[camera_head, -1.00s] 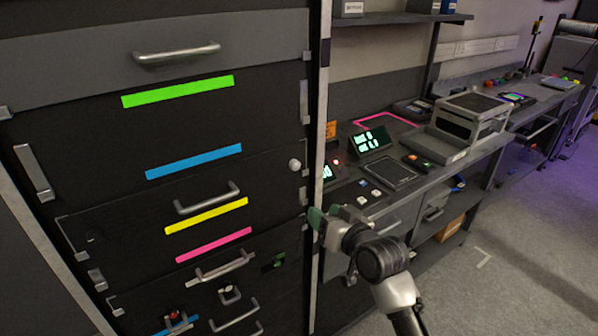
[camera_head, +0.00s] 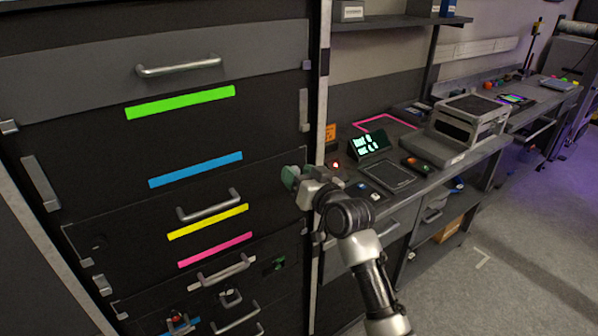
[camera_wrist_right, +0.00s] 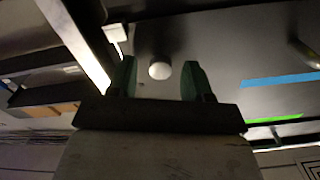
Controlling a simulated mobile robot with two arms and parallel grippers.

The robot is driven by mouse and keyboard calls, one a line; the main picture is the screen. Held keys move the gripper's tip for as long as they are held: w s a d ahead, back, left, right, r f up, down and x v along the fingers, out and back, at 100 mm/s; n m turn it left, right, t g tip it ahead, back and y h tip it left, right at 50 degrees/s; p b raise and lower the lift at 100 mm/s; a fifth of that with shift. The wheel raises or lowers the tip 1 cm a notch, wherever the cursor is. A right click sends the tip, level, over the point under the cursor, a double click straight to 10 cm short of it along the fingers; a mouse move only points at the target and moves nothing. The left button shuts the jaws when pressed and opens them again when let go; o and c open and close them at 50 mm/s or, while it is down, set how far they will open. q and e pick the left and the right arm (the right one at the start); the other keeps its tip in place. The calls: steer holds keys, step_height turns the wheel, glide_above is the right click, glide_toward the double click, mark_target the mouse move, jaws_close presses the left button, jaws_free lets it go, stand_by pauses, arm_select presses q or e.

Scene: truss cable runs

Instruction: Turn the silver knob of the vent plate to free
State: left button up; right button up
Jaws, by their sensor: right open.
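The silver knob (camera_wrist_right: 160,70) shows in the right wrist view as a small round pale knob on a dark panel (camera_wrist_right: 215,40). It appears between the two green fingertips of my right gripper (camera_head: 291,177), which is open. I cannot tell how far the tips are from the knob. In the head view my right gripper is at the right edge of the dark cabinet front and hides the knob. The knob's turn position cannot be read. My left gripper is not in view.
A bar handle (camera_head: 208,205) and coloured strips, such as the blue strip (camera_head: 195,169), are on the cabinet front left of my gripper. A pale upright post (camera_head: 322,110) runs beside the cabinet. A bench (camera_head: 420,185) with devices stands to the right.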

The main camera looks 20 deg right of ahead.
steer(key=shift+w, duration=0.15)
steer(key=shift+c, duration=0.4)
steer(key=c, duration=0.8)
steer(key=shift+c, duration=0.2)
steer(key=n+p, duration=0.4)
steer(key=n, duration=1.4)
steer(key=shift+a, duration=0.1)
